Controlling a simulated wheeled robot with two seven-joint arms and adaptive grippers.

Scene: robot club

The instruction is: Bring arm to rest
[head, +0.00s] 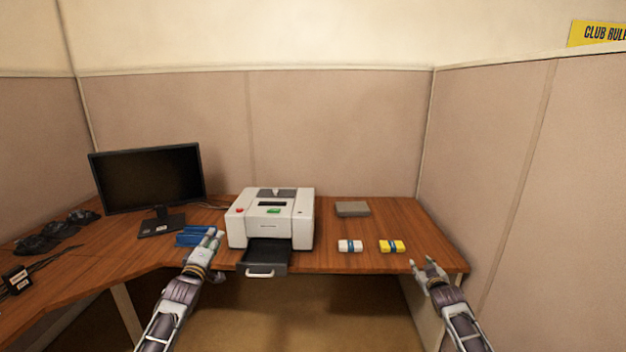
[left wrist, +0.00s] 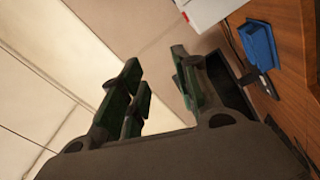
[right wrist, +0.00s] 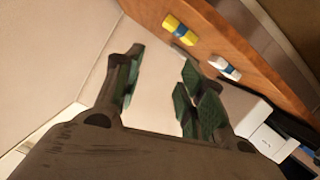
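My left gripper (head: 214,238) is in front of the desk, left of the white printer and over the near edge by a blue tray in the head view. In the left wrist view its fingers (left wrist: 158,82) are apart with nothing between them. My right gripper (head: 428,266) is at the desk's front right, near the edge. In the right wrist view its fingers (right wrist: 160,82) are apart and empty. Both arms reach forward from the bottom of the head view.
The wooden desk (head: 335,262) bears the white printer (head: 290,225) with its dark drawer (head: 264,257) pulled out, a white pack (head: 342,246), a yellow pack (head: 385,246), a grey box (head: 352,209), the blue tray (head: 188,240) and a monitor (head: 148,180). Partition walls (head: 340,130) enclose it.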

